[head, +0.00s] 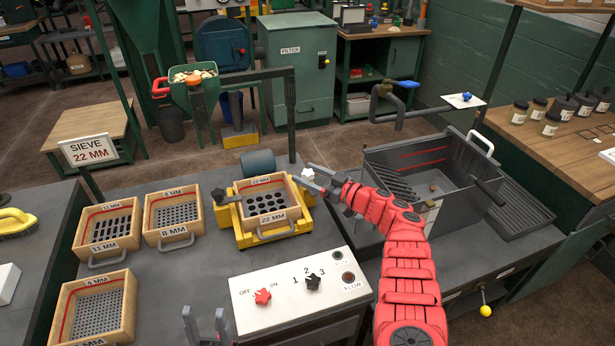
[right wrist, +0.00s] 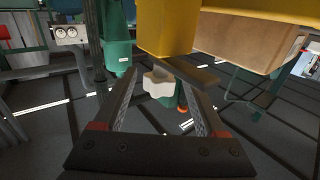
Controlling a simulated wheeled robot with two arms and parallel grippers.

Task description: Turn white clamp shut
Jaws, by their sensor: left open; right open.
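The white clamp (head: 308,174) is a small lobed knob at the right side of the yellow sieve shaker (head: 241,226). In the right wrist view the white clamp (right wrist: 158,83) sits between the tips of my right gripper (right wrist: 157,92), under a yellow block. My right gripper (head: 311,179) is open, with its fingers on both sides of the knob; I cannot tell whether either finger touches it. The 22 MM sieve (head: 283,226) sits in the shaker. A dark clamp (head: 218,194) is on the shaker's left side. My left gripper (head: 205,326) is open and empty at the bottom edge.
A control box (head: 300,288) with a red knob (head: 263,296) and a black knob (head: 313,282) stands in front of the shaker. Spare sieves (head: 107,229) lie to the left. A grey metal bin (head: 400,150) stands right of the shaker. A sign (head: 88,150) reads SIEVE 22 MM.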

